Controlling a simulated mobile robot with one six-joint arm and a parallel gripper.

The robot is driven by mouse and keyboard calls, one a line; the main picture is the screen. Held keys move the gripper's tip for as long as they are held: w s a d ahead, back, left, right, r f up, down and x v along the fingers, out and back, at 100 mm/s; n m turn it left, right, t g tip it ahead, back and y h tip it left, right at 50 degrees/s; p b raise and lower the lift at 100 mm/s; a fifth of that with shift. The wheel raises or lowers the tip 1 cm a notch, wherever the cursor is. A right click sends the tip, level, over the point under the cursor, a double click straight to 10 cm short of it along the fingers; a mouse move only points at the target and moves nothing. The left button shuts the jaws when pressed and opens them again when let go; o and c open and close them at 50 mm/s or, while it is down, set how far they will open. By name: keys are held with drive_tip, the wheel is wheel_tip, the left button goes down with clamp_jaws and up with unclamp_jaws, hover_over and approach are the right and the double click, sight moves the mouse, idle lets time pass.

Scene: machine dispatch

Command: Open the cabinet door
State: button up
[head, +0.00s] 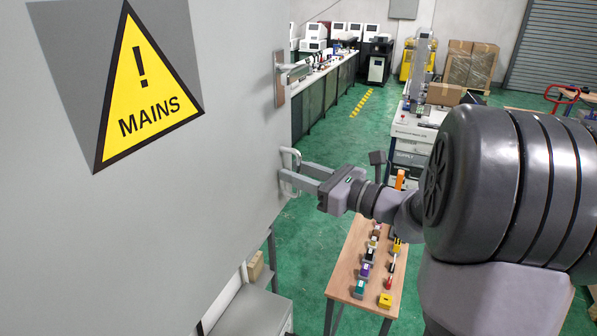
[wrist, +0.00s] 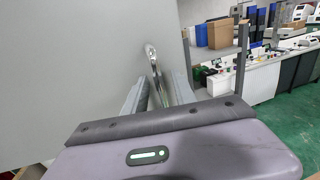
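The grey cabinet door (head: 225,115) fills the left of the head view and bears a yellow MAINS warning sign (head: 142,90). A thin metal pull handle (head: 291,153) sits near its right edge. My gripper (head: 291,177) is at this handle, its two fingers apart with a gap between them. In the wrist view the handle (wrist: 154,70) stands between the fingertips (wrist: 160,82), and its lower part is hidden behind my gripper body. I see no clear contact between fingers and handle. I cannot tell whether the door is ajar.
A lever on a plate (head: 281,78) is higher on the door's right edge. A wooden table (head: 347,270) with several small coloured parts stands below my arm. A workbench (head: 325,85) and a white supply unit (head: 412,135) stand behind. Green floor (head: 335,130) is clear between them.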

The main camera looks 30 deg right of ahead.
clamp_jaws()
idle(1.3)
